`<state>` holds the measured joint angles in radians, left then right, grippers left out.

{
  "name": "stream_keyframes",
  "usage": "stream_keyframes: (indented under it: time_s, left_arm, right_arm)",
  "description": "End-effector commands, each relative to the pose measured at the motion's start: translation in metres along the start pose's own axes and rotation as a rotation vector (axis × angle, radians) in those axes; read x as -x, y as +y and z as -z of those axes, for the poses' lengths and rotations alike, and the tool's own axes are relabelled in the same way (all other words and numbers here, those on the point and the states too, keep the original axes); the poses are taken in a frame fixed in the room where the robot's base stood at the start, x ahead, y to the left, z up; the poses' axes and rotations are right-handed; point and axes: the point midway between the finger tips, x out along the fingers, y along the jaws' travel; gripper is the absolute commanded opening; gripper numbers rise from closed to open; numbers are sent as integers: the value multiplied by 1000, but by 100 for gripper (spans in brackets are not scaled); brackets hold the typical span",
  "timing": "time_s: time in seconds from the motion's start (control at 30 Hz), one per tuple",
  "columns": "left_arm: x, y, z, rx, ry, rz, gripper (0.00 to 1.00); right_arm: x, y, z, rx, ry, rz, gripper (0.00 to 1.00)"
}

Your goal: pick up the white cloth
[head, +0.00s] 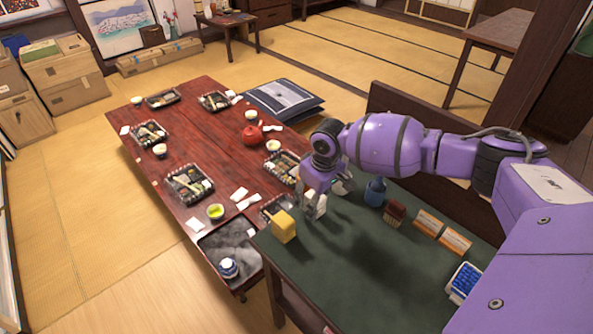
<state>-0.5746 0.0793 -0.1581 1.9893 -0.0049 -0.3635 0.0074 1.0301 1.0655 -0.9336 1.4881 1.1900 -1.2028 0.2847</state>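Several small white pieces that look like folded cloths or napkins lie on the long red-brown table. One white piece (239,193) lies near the table's right side, with a narrower white piece (248,202) just below it. Another white piece (195,225) lies near the left edge. I cannot tell which one is the white cloth. My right gripper (329,196) points down over the left part of the dark green counter, to the right of these pieces and apart from them. Its fingers look spread and empty. My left gripper is not in view.
On the green counter (345,270) are a yellow block (284,227), a blue pot (375,191), a brown brush (394,213) and a blue-filled tray (464,281). Dark food trays, a red teapot (252,135) and cups crowd the low table. The counter's middle is clear.

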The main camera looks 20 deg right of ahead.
Motion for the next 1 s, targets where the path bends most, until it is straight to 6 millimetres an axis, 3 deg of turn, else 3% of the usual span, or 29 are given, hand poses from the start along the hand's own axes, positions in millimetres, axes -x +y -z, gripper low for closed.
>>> stream_keyframes:
  time_s: [0.07, 0.4, 0.77, 1.0]
  left_arm:
    - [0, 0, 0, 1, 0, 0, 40]
    - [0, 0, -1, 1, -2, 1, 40]
    - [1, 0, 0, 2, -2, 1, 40]
    - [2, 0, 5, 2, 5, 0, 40]
  right_arm:
    - [0, 0, -1, 0, -1, 0, 49]
    - [0, 0, -1, 0, -1, 1, 7]
    - [6, 0, 1, 0, 1, 1, 6]
    - [41, -4, 0, 3, 2, 1, 6]
